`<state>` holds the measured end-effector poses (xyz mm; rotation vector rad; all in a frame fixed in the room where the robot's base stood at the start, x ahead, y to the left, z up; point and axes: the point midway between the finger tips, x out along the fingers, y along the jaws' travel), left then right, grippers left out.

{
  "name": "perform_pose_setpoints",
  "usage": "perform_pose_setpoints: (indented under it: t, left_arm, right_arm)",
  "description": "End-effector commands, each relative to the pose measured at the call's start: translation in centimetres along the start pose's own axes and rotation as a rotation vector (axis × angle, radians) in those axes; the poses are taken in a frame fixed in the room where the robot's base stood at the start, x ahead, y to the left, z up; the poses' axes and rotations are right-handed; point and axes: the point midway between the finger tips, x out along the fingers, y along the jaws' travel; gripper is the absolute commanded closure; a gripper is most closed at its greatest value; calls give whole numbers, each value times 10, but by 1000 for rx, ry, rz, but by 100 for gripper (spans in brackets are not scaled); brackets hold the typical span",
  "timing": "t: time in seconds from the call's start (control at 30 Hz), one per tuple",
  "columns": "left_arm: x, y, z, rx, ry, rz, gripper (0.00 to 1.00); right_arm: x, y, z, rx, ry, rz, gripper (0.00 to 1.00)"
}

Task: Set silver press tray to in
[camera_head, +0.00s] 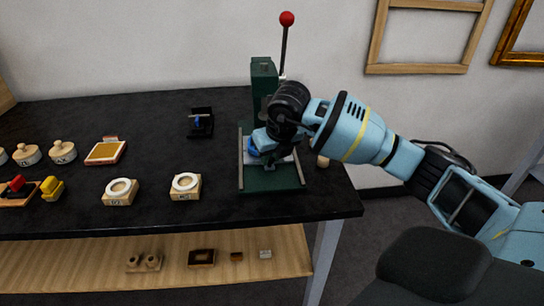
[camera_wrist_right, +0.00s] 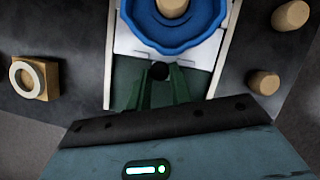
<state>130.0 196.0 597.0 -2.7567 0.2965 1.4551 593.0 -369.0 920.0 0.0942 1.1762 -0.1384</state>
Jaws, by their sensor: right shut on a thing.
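The green press (camera_head: 263,75) stands at the right part of the black table, with a red-knobbed lever rising from it. Its silver tray (camera_wrist_right: 200,52) lies between two pale rails, with a blue wavy-edged ring (camera_wrist_right: 130,12) and a round wooden piece (camera_wrist_right: 172,8) on it. The tray's dark front knob (camera_wrist_right: 160,72) sits between the fingertips of my right gripper (camera_wrist_right: 160,80), which is shut on it. In the head view, my right gripper (camera_head: 271,160) reaches down over the press base and hides part of the tray. My left gripper is not in view.
Wooden blocks with white rings (camera_head: 121,187) (camera_head: 185,182) stand left of the press. A small black stand (camera_head: 201,122) is behind them. Wooden pegs (camera_wrist_right: 263,82) stand close to the press's right. Stamps and a gilt pad (camera_head: 105,151) are farther left. A shelf (camera_head: 200,280) runs below.

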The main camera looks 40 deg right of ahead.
Motion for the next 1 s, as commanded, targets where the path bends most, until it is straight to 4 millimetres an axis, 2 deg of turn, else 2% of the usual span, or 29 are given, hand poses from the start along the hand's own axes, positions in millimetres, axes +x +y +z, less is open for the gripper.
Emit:
perform_pose_setpoints:
  t: [0.47,0.5,0.63,0.67,1.0]
  left_arm:
    - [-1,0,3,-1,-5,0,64]
    - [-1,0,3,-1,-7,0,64]
    - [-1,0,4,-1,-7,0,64]
    - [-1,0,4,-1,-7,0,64]
    - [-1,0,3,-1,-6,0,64]
  right_arm:
    - [1,0,0,-1,-1,-1,100]
    - [1,0,0,-1,-1,-1,76]
    - [1,0,0,-1,-1,0,59]
    - [1,0,0,-1,0,0,57]
    - [-4,0,0,-1,-1,0,57]
